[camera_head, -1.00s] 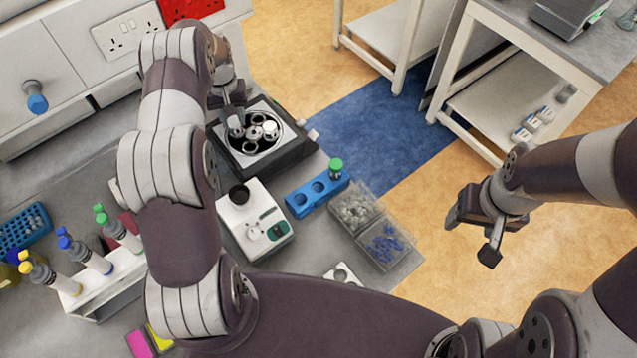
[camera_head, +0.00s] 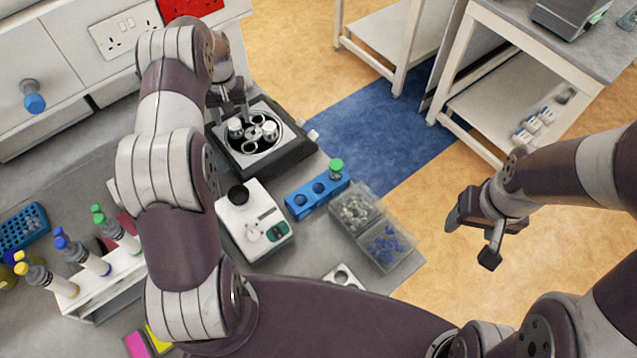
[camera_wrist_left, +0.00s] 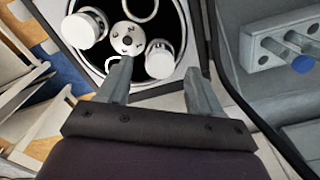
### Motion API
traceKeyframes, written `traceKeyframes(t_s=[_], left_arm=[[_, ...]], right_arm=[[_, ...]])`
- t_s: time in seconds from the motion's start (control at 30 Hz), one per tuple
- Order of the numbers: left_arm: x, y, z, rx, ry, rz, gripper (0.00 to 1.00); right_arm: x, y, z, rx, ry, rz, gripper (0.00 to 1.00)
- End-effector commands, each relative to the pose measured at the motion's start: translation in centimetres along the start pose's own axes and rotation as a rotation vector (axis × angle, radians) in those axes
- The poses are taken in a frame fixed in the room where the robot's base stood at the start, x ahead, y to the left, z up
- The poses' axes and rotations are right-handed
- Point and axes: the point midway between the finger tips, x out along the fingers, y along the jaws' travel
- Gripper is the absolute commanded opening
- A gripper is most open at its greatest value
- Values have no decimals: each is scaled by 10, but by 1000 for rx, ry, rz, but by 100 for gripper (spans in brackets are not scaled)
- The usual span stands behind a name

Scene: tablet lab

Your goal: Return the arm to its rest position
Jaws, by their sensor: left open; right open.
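My left gripper (camera_head: 232,112) is open just above the black centrifuge (camera_head: 290,150) on the bench. Its two fingers (camera_wrist_left: 158,80) are apart and empty in the left wrist view. Two white-capped vials sit in the centrifuge's round rotor. The left vial (camera_head: 236,128) is just below my left fingers in the head view, and the right vial (camera_head: 270,129) stands across the hub. The wrist view shows one vial (camera_wrist_left: 160,60) just beyond the gap between the fingertips and the other (camera_wrist_left: 86,28) to the left. My right gripper (camera_head: 472,238) is open and empty over the floor.
A white mixer-like device (camera_head: 252,222), a blue rack (camera_head: 316,192) with a green-capped vial, and clear bins (camera_head: 378,228) stand on the bench. A white bottle rack (camera_head: 105,285) is at left. Shelved tables (camera_head: 500,100) stand at back right, with open floor between.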

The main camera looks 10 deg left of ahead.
Motion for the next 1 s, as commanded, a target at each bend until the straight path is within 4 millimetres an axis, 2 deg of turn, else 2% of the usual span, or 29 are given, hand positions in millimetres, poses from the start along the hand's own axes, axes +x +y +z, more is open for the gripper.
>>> traceKeyframes(t_s=[0.13,0.17,0.2,0.33,0.5,0.77,0.87,1.0], left_arm=[[-31,0,-1,0,6,0,65],[-44,0,-1,0,5,0,65],[-64,0,0,0,2,0,65],[-97,0,0,0,0,0,65],[-114,0,0,0,-1,0,65],[-114,0,0,0,-1,0,65],[-131,0,0,0,1,0,65],[-167,0,0,0,0,0,65]], right_arm=[[20,0,2,0,0,0,65],[15,0,2,0,-2,0,65],[0,0,1,0,-2,0,65],[-24,0,-3,0,0,0,65],[-37,0,-4,0,0,0,65],[-36,0,-4,0,-1,0,65],[-52,0,-6,0,-1,0,65],[-89,0,-10,0,0,0,65]])
